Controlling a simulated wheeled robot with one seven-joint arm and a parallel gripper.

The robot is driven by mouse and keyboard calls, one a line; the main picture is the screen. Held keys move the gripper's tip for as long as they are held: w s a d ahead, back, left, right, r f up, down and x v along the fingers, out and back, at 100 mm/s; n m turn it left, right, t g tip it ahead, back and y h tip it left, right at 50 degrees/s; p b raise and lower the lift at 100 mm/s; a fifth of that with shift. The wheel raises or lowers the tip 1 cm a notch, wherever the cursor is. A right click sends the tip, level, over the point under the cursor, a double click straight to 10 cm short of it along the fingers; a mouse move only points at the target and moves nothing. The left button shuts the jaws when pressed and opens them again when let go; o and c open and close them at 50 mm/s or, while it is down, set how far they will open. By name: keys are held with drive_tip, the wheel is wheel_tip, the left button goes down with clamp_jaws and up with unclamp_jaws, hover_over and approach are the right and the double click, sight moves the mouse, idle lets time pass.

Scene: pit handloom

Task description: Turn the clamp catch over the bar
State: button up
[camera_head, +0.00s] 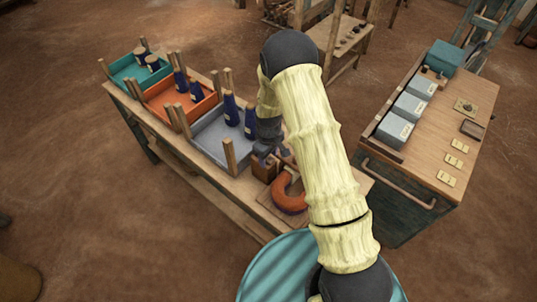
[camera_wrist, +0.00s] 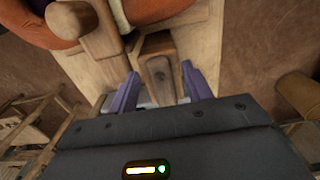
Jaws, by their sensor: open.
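A small wooden catch (camera_wrist: 160,80) with a round pin head lies on a wooden block (camera_wrist: 157,43) in the wrist view. My gripper (camera_wrist: 160,70) is open, with one purple finger on each side of this catch. Gaps show beside it; I cannot tell its depth between the fingers. A larger wooden piece (camera_wrist: 72,20) with a peg sits at upper left, in front of an orange curved part; I cannot tell which piece is the bar. In the head view, the wooden block (camera_head: 264,168) stands beside an orange horseshoe-shaped part (camera_head: 291,193), and my gripper (camera_head: 268,153) is just above the block.
Teal (camera_head: 124,69), orange (camera_head: 170,108) and grey (camera_head: 208,140) trays with dark blue cones line the bench behind the block. A cabinet (camera_head: 425,130) with grey boxes stands to the right. Open floor lies at lower left. My arm hides part of the bench.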

drive_tip(key=c, duration=1)
drive_tip(key=shift+m+b, duration=0.35)
drive_tip(key=shift+m, duration=0.05)
drive_tip(key=m+b, duration=0.2)
drive_tip(key=m, duration=0.1)
drive_tip(key=m+b, duration=0.1)
drive_tip(key=m, duration=0.8)
drive_tip(key=shift+b, duration=0.35)
drive_tip(key=m, duration=0.5)
